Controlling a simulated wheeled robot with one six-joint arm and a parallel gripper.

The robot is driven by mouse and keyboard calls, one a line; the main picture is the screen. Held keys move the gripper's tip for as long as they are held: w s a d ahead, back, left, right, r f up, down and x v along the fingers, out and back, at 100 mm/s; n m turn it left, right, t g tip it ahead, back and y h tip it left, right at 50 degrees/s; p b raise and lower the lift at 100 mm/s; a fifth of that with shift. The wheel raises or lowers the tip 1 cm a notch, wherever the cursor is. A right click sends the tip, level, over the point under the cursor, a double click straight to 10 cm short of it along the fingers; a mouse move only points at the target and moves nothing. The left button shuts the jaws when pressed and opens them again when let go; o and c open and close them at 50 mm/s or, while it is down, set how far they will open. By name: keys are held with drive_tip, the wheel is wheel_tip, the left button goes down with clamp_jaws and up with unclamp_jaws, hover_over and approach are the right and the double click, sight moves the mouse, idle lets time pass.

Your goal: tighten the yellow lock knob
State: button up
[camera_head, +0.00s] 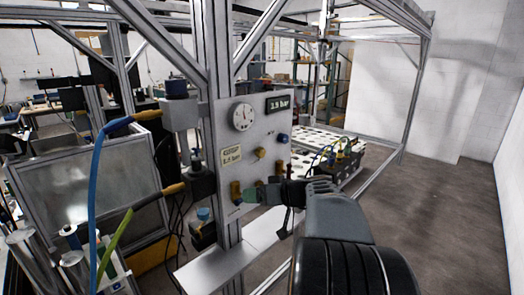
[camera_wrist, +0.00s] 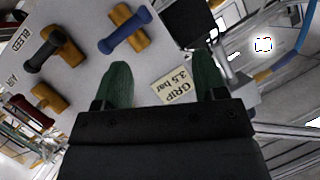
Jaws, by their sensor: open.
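The grey panel (camera_head: 245,125) stands upright on a metal post in the head view. Small yellow pieces sit on it, one (camera_head: 260,153) near its middle and one (camera_head: 235,190) at its lower left. I cannot tell which is the lock knob. My gripper (camera_head: 258,194) is at the lower part of the panel, partly hiding it. In the wrist view my gripper (camera_wrist: 164,82) has two green fingers spread apart with nothing between them. Beyond them is a cream label (camera_wrist: 175,88) reading GRIP 3.5 bar. No lock knob is clearly identifiable in this view.
Yellow valves carry a black handle (camera_wrist: 46,51), a blue handle (camera_wrist: 125,30) and a dark red handle (camera_wrist: 31,110), left of the fingers. The panel has a round gauge (camera_head: 242,116) and a display (camera_head: 278,103). A blue hose (camera_head: 93,190) hangs left. Floor at right is clear.

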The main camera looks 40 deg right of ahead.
sight(263, 154)
drive_tip(key=s+d+r+t+h, duration=0.1)
drive_tip(key=d+r+t+h, duration=0.35)
drive_tip(key=d, duration=0.75)
drive_tip(key=shift+t+y, duration=0.45)
drive_tip(key=shift+y, duration=0.2)
drive_tip(key=w+p, duration=0.1)
drive_tip(key=w, duration=0.3)
drive_tip(key=w+a+r+p, duration=0.1)
drive_tip(key=w+p, duration=0.1)
drive_tip(key=w, duration=0.1)
drive_tip(key=w+p, duration=0.2)
drive_tip(key=w, duration=0.2)
drive_tip(key=shift+w+a+r, duration=0.3)
drive_tip(key=shift+a, duration=0.1)
drive_tip(key=shift+w+a+f+p, duration=0.15)
drive_tip(key=shift+w+p, duration=0.25)
drive_tip(key=shift+w, duration=0.3)
drive_tip(key=shift+c, duration=0.3)
drive_tip(key=c, duration=0.8)
drive_tip(key=shift+b, duration=0.35)
drive_tip(key=shift+c, duration=0.2)
